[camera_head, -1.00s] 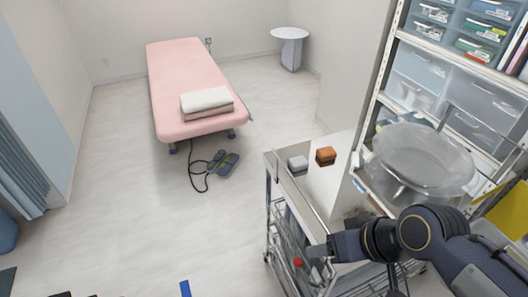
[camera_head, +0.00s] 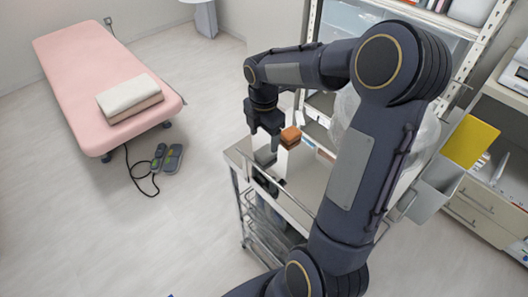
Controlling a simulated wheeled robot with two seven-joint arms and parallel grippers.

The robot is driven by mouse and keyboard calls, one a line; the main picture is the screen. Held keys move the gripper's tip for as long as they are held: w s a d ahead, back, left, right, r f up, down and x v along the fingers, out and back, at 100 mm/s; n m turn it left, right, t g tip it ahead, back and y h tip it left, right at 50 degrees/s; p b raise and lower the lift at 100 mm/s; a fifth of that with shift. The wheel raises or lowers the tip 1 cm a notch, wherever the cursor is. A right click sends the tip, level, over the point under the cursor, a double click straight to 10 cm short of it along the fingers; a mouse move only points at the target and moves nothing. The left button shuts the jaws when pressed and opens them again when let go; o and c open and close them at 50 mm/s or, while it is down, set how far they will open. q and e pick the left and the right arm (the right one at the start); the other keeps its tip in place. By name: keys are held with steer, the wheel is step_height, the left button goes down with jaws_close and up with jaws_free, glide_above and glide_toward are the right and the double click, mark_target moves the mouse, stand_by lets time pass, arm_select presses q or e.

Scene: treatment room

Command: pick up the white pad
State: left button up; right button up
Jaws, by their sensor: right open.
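The white pad (camera_head: 265,157), a small greyish-white block, lies on the top of the metal cart (camera_head: 308,190). My right gripper (camera_head: 264,146) points down over it, with its fingers open. The fingers and their shadow hide part of the pad, and I cannot tell whether they touch it. My left gripper is not in view.
An orange-brown block (camera_head: 290,137) sits close to the right of my right gripper. A clear plastic bin (camera_head: 345,108) stands behind my arm by the shelf.

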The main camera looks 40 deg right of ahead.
mark_target(266, 151)
steer(key=f, duration=0.5)
steer(key=shift+s+d+f, duration=0.15)
steer(key=shift+s, duration=0.1)
steer(key=shift+c, duration=0.3)
steer(key=c, duration=1)
